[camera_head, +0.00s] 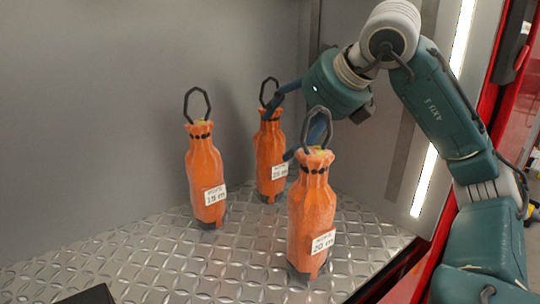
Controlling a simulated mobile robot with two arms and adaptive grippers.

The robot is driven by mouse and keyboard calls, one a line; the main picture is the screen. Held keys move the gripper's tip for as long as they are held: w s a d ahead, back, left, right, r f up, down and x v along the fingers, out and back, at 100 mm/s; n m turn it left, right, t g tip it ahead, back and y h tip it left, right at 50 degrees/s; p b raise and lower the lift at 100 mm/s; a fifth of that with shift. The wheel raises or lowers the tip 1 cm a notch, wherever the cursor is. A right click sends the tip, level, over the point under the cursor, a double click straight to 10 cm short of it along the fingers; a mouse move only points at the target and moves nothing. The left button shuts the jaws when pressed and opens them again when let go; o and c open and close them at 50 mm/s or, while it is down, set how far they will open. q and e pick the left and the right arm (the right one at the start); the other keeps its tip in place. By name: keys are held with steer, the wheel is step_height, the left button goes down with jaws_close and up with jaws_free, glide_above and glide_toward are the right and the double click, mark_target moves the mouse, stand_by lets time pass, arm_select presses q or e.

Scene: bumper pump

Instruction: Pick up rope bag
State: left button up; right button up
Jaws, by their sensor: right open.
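Three orange rope bags with black loop handles and white labels stand upright on the metal floor. The left bag (206,172) is labelled about 15 m. The back bag (269,155) stands behind and to its right. The front bag (311,208), labelled 20 m, is nearest. My right gripper (279,131) reaches in from the right with its two blue fingers spread, at handle height between the back and front bags. The front bag's loop (317,128) partly covers the lower finger; I cannot tell whether they touch. The upper finger overlaps the back bag's loop. My left gripper is not in view.
The bags stand on a diamond-plate floor (130,262) inside a grey-walled compartment (90,110). A lit strip (425,180) and a red frame edge are at the right. The floor left of the bags is mostly clear. A dark shape shows at the bottom left edge.

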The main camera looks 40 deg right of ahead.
mark_target(271, 120)
steer(key=shift+w+d+p, duration=0.1)
steer(key=shift+w+p, duration=0.2)
steer(key=shift+w, duration=0.95)
steer(key=shift+w+r, duration=0.1)
steer(key=shift+w, duration=0.2)
steer(key=w+p, duration=0.2)
steer(key=w, duration=0.2)
steer(key=shift+w+d+f+p, duration=0.1)
steer(key=shift+d+f+p, duration=0.2)
steer(key=shift+f+p, duration=0.1)
steer(key=shift+w+f, duration=0.15)
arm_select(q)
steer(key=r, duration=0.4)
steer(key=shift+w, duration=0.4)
arm_select(e)
steer(key=shift+s, duration=0.25)
steer(key=c, duration=1.7)
steer(key=shift+w+r, duration=0.1)
steer(key=shift+r, duration=0.1)
jaws_close()
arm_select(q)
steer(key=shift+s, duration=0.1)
